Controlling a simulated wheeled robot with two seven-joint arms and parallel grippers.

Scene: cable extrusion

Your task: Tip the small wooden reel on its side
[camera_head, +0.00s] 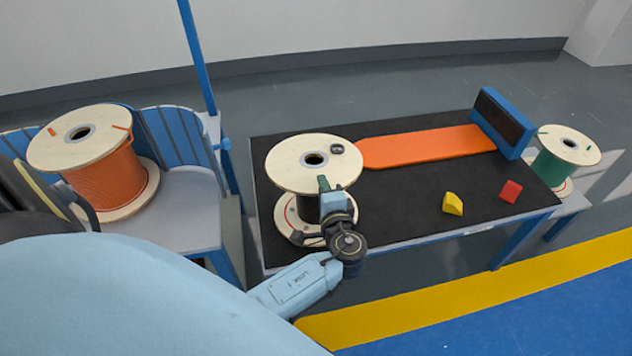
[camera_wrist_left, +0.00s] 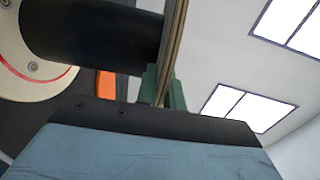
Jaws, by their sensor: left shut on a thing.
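The small wooden reel (camera_head: 290,168) stands upright at the left end of the black-topped table, with pale round flanges and a black core. Its lower flange partly shows behind my gripper. My left gripper (camera_head: 324,184) is at the near edge of the upper flange, shut on that rim. In the left wrist view the green fingers (camera_wrist_left: 162,88) pinch the thin flange edge, and the reel's black core (camera_wrist_left: 90,35) shows to the left of them. My right gripper is not in view.
The table (camera_head: 400,215) also holds an orange strip (camera_head: 425,147), a blue-framed box (camera_head: 502,122), a yellow block (camera_head: 453,203) and a red block (camera_head: 511,191). An orange cable reel (camera_head: 105,180) stands on a stand at left, a green one (camera_head: 552,168) at right.

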